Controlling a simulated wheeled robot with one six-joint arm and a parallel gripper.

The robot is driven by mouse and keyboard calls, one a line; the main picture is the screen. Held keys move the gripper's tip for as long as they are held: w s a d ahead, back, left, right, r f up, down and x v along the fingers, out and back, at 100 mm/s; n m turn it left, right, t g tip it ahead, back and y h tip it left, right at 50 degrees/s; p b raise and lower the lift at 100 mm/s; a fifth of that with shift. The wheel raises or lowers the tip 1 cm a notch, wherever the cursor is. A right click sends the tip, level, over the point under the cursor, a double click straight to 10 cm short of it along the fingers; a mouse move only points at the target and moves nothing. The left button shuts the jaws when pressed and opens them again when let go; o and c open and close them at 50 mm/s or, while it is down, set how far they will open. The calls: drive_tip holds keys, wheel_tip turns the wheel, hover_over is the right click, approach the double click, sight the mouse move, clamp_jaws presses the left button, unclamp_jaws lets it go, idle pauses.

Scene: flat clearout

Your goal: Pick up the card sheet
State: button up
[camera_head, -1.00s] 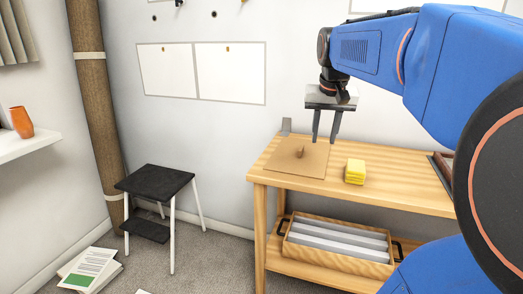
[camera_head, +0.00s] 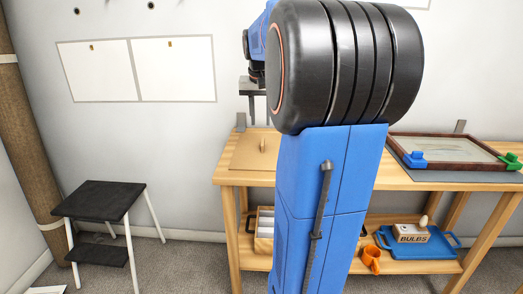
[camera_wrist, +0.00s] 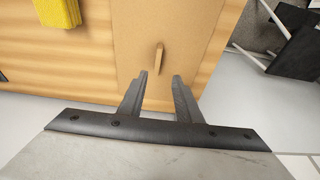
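The card sheet (camera_head: 250,153) is a flat tan sheet lying on the left end of the wooden bench top, with a small upright tab (camera_head: 263,145) on it. The sheet (camera_wrist: 185,25) and its tab (camera_wrist: 159,57) also show in the wrist view, just beyond the fingertips. My gripper (camera_wrist: 160,75) is open and empty, its two dark fingers apart with the tab in line with the gap between them. In the head view my arm hides most of my gripper (camera_head: 255,110) and the right side of the sheet.
A yellow sponge-like block (camera_wrist: 60,10) lies on the bench beside the sheet. A framed tray (camera_head: 450,148) with blue and green clamps is at the bench's right. The lower shelf holds a blue tray (camera_head: 440,240), a bulbs box (camera_head: 410,233) and an orange mug (camera_head: 371,258). A black step stool (camera_head: 98,200) stands left.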

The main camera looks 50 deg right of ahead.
hover_over(263, 142)
drive_tip(key=a, duration=0.2)
drive_tip(key=f, duration=0.4)
drive_tip(key=shift+s+d+f, duration=0.15)
drive_tip(key=shift+s+d, duration=0.05)
drive_tip(key=shift+s, duration=0.05)
drive_tip(key=shift+s+x, duration=0.15)
drive_tip(key=shift+x, duration=1.2)
drive_tip(key=shift+s+x, duration=0.1)
drive_tip(key=shift+x, duration=1.2)
drive_tip(key=shift+d, duration=0.1)
drive_tip(key=shift+c, duration=0.7)
clamp_jaws()
